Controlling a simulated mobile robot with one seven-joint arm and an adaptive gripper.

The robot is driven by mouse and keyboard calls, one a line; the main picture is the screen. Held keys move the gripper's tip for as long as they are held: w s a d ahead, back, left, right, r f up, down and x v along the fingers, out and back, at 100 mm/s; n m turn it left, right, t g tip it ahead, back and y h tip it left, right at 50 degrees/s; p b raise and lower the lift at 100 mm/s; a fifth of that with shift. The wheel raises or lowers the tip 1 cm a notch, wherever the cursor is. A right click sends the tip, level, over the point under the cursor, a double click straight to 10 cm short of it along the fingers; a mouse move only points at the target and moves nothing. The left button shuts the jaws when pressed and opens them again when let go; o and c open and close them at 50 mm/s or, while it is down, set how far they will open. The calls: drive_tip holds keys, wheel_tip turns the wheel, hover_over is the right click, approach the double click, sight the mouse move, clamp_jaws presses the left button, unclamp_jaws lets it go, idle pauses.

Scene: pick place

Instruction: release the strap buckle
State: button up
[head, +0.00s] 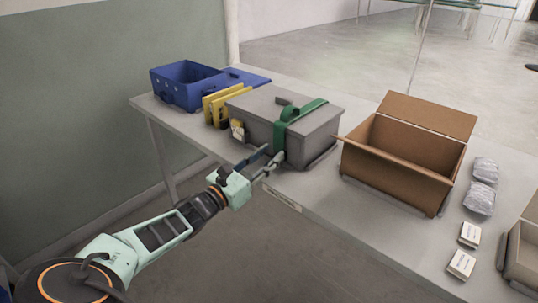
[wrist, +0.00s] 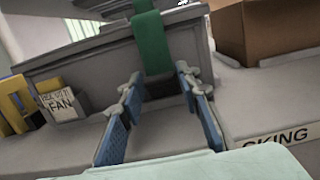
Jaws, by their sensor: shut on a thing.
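A grey lidded case (head: 258,125) stands on the table with a green strap (head: 292,118) over its lid and down its front. In the wrist view the strap (wrist: 152,42) hangs down to a dark buckle (wrist: 162,86) low on the case front. My gripper (head: 268,158) reaches the strap's lower end in front of the case. In the wrist view its blue-padded fingers (wrist: 160,92) stand on both sides of the buckle, shut on it. The exact contact at the fingertips is hard to make out.
A blue bin (head: 185,92) and yellow folders (head: 222,103) stand left of the case, with a small labelled card (head: 237,130). An open cardboard box (head: 400,165) stands right, then grey wrapped packs (head: 481,198) and small white boxes (head: 462,264). The front table strip (head: 325,195) is clear.

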drive_tip(key=shift+s+a+f+t+h, duration=0.1)
drive_tip(key=shift+f+t+h, duration=0.2)
drive_tip(key=shift+t+h, duration=0.25)
drive_tip(key=shift+s+a+f+t+h, duration=0.1)
drive_tip(key=shift+f+t+h, duration=0.2)
drive_tip(key=shift+t+h, duration=0.25)
drive_tip(key=o, duration=1.1)
drive_tip(key=shift+c, duration=0.2)
drive_tip(key=shift+s, duration=0.1)
drive_tip(key=v, duration=1.2)
drive_tip(key=shift+o, duration=0.2)
drive_tip(key=shift+d, duration=0.1)
